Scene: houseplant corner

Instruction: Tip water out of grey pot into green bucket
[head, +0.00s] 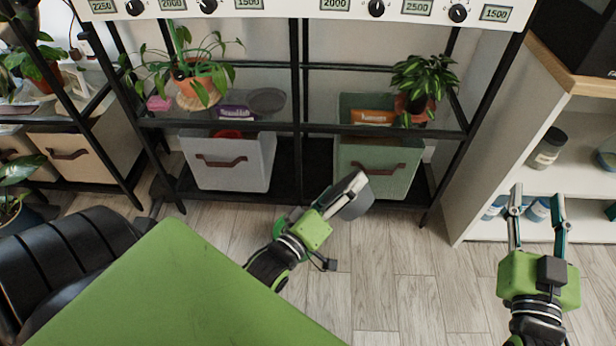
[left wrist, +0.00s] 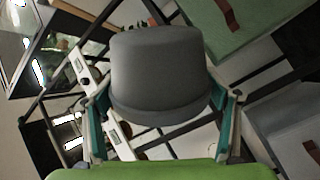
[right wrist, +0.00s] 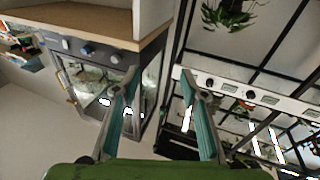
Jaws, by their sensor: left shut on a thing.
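The grey pot (head: 356,201) is held in my left gripper (head: 335,203), in front of the shelf rack and close to the green bucket. It looks tilted in the head view. In the left wrist view the grey pot (left wrist: 158,70) fills the space between the two fingers. Any water inside is hidden. The green bucket (head: 378,183) is a bin with a brown handle on the rack's bottom shelf; its side also shows in the left wrist view (left wrist: 205,35). My right gripper (head: 537,196) is open and empty at the right.
A light grey bin (head: 232,172) stands left of the green bucket. Potted plants (head: 196,76) and a grey dish (head: 267,101) sit on the shelf above. A green tabletop (head: 175,295) fills the lower left. A white shelf unit (head: 505,150) stands right. The floor between is clear.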

